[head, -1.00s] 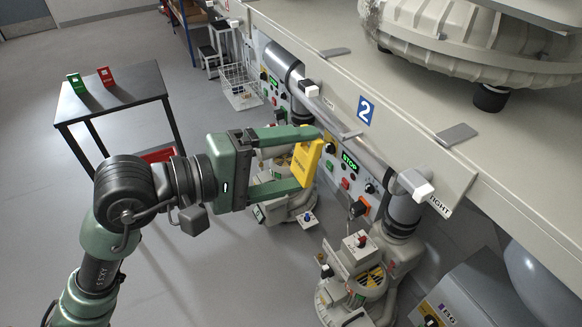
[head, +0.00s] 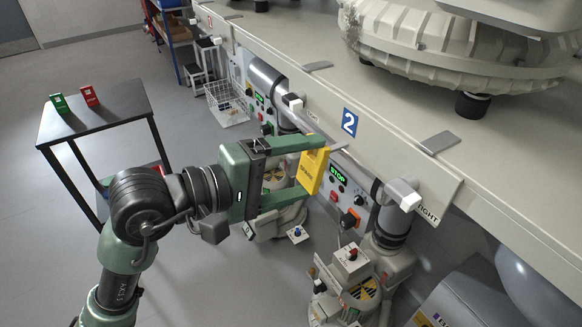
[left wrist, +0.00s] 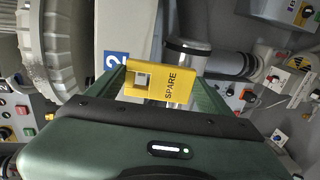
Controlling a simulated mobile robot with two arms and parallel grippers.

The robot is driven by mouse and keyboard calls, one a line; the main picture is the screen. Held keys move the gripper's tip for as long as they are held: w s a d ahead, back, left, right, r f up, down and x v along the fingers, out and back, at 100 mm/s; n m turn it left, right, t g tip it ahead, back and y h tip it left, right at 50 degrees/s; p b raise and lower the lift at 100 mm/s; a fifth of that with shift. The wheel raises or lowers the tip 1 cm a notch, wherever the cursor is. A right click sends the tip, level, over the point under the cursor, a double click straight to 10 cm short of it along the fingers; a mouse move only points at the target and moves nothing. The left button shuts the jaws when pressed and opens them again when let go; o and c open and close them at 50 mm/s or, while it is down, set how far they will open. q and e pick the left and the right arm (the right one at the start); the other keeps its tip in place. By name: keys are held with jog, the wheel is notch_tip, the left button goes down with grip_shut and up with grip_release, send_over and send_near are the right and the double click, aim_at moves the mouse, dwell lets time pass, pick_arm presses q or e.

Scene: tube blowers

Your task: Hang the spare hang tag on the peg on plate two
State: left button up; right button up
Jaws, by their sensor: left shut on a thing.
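My left gripper (head: 313,166) is shut on the yellow spare hang tag (head: 311,175). The tag stands upright between the fingertips; in the left wrist view it reads SPARE (left wrist: 168,84) and has a square hole at one end. It is held in front of the control panel (head: 353,198) below the blue number 2 sign (head: 349,122). The panel has a lit STOP display, buttons and an orange switch. Tag and gripper cover part of the panel. I cannot make out the peg, nor whether the tag touches anything. My right gripper is not in view.
A long pale bench edge (head: 442,186) with a grey pipe below it runs above the panel. Blower units (head: 360,290) stand beneath. A dark side table (head: 100,110) at left holds a green tag (head: 60,103) and a red tag (head: 90,96).

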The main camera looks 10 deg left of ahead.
aim_at(311, 168)
pick_arm(q)
jog(key=shift+r+p+x, duration=0.25)
jog(key=shift+p+x, duration=0.2)
jog(key=shift+x, duration=0.85)
jog(key=shift+w+d+f+b, duration=0.35)
jog(key=shift+d+f+b, duration=0.05)
jog(key=shift+d+b, duration=0.15)
jog(key=shift+w, duration=0.1)
jog(key=shift+d, duration=0.1)
jog(key=o, duration=1.4)
